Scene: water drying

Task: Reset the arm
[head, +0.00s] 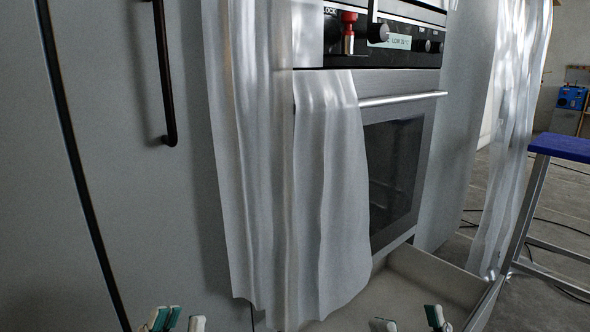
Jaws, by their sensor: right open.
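Only the tips of my two grippers show, at the bottom edge of the head view. My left gripper (182,322) is at the lower left, below the cabinet front. A narrow gap shows between its tips, but too little is visible to judge how far apart they are. My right gripper (409,322) is to the right, in front of the open drawer (425,281). Its tips are well apart, with nothing seen between them. The rest of both arms is out of view.
A pale cloth (330,190) hangs over the oven (396,165) front and handle (402,98). The drawer below stands open. A tall cabinet door (110,150) fills the left. A blue-topped stool (562,147) and floor cables are at right.

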